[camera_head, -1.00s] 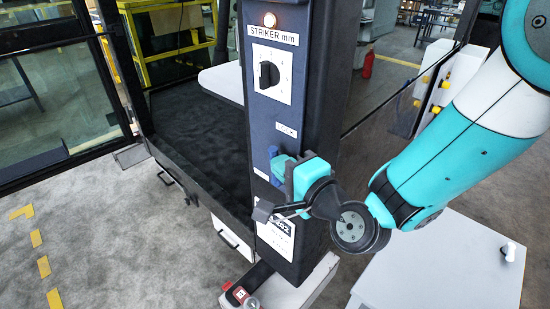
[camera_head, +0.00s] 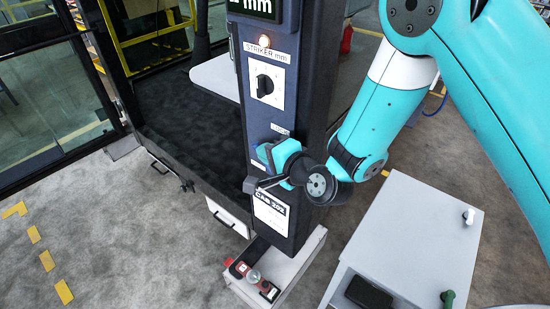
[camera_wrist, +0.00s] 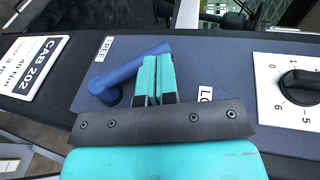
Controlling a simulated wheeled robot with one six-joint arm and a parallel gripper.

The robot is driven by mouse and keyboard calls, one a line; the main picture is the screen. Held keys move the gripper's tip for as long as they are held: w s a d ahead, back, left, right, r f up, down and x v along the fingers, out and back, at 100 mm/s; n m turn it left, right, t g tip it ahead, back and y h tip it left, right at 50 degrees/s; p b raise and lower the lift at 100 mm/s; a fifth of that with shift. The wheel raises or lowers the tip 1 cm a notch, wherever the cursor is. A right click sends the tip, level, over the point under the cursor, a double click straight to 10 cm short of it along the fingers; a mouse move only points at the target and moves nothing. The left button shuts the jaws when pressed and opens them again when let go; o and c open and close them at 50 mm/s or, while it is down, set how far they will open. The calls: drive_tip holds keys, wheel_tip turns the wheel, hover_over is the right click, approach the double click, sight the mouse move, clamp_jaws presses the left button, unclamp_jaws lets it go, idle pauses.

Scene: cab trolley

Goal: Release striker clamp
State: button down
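The blue clamp lever (camera_wrist: 128,76) is on the dark blue panel of the upright column (camera_head: 300,80). In the wrist view it slants up and right from its round pivot, between a FREE label (camera_wrist: 105,48) and a partly covered LOCK label (camera_wrist: 205,96). My gripper (camera_wrist: 158,62) has its teal fingers close together over the lever's outer part. They hide that part, so I cannot tell whether they pinch it or only press beside it. In the head view the lever (camera_head: 264,153) is mostly hidden behind my gripper (camera_head: 280,153).
A STRIKER mm dial (camera_head: 264,86) and a lit lamp (camera_head: 264,41) are above the lever. A CAB 202 label (camera_wrist: 35,68) is below. A pale cabinet (camera_head: 415,235) stands at right. A red-button box (camera_head: 250,277) is at the column's foot.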

drive_tip(key=shift+w+a, duration=0.1)
drive_tip(key=shift+a, duration=0.15)
idle(0.5)
drive_tip(key=s+d+r+b, duration=0.5)
drive_tip(key=s+d+r, duration=0.2)
drive_tip(key=s+r, duration=0.1)
drive_tip(key=shift+s+r, duration=0.25)
drive_tip(key=shift+s, duration=0.05)
idle(0.4)
